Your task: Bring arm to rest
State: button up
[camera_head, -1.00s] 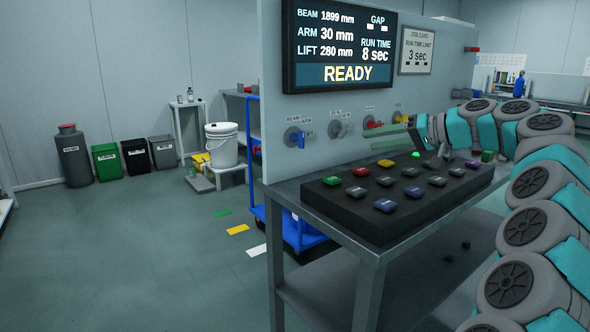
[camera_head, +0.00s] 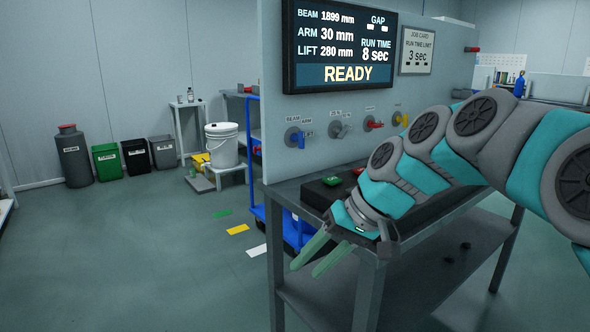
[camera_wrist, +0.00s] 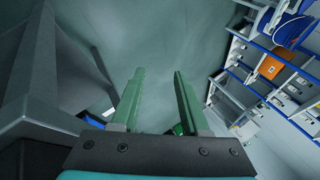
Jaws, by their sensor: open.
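My gripper (camera_head: 312,268) is open and empty in the head view. It points down and to the left, in front of the table's near left corner. Its two green fingers stand apart with nothing between them; they also show in the wrist view (camera_wrist: 157,92). My arm crosses in front of the table from the right and hides most of the button box (camera_head: 318,192). A green button (camera_head: 331,181) shows at the box's left end.
The panel (camera_head: 450,80) stands behind the table with a display reading READY (camera_head: 345,74), a job card (camera_head: 416,52), and a row of knobs, including a red one (camera_head: 374,124). A blue cart (camera_head: 257,215) is left of the table (camera_head: 325,232). Open floor lies left.

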jog(key=s+d+f+m+g+h, duration=0.1)
jog(key=s+d+f+h, duration=0.2)
jog(key=s, duration=0.9)
jog(key=s+d+f+m+g+h, duration=0.1)
jog(key=s+d+f+g+h, duration=0.1)
jog(key=s+d+f, duration=0.7)
jog(key=s+f+h, duration=0.1)
jog(key=s+f, duration=0.3)
jog(key=f, duration=0.1)
jog(key=shift+f+h, duration=0.3)
jog(key=shift+h, duration=0.1)
jog(key=shift+a, duration=0.1)
grip_shut()
